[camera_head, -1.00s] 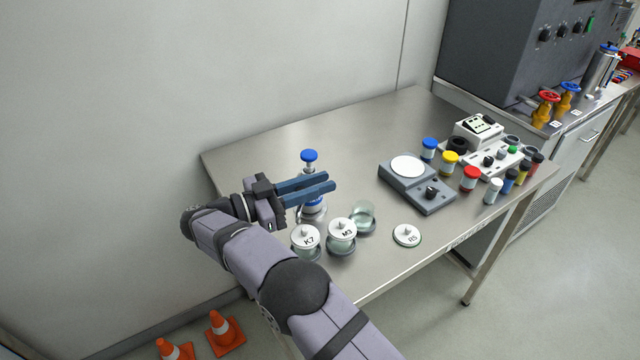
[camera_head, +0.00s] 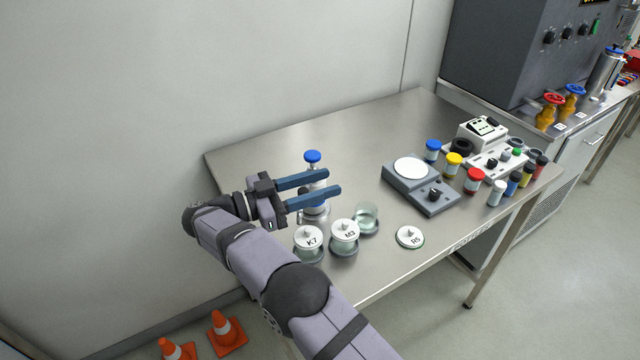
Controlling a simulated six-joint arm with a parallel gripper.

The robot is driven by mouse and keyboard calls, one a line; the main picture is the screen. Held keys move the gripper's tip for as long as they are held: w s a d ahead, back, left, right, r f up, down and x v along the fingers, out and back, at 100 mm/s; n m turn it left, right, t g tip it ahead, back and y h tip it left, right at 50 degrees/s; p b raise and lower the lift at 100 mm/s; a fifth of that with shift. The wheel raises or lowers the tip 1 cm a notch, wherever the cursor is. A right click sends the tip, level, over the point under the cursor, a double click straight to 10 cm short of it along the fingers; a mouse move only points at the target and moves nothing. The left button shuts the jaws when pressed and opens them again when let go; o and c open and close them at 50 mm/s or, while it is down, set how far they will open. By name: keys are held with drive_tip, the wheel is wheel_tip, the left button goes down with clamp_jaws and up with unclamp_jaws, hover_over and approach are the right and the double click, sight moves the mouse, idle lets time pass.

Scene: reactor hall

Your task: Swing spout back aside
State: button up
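A metal dispenser or tap with a blue knob (camera_head: 313,156) on top stands on the steel table. Its body shows behind and between my fingers, and a round metal base shows below them. My gripper (camera_head: 333,182) has its two blue fingers apart and pointing right, at the dispenser's column. The fingers hide much of the column, and I cannot make out the spout or tell whether a finger touches it. An open glass beaker (camera_head: 366,219) stands just right of the dispenser's base.
Lidded jars K7 (camera_head: 309,243) and M3 (camera_head: 344,236) stand close in front of the dispenser. The lid R5 (camera_head: 409,237) lies to their right. A scale (camera_head: 420,187) and several coloured-cap bottles are farther right. The table's back left is clear.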

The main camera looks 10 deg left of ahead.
wheel_tip(320, 180, up, 10)
drive_tip(key=b, duration=0.1)
idle(0.6)
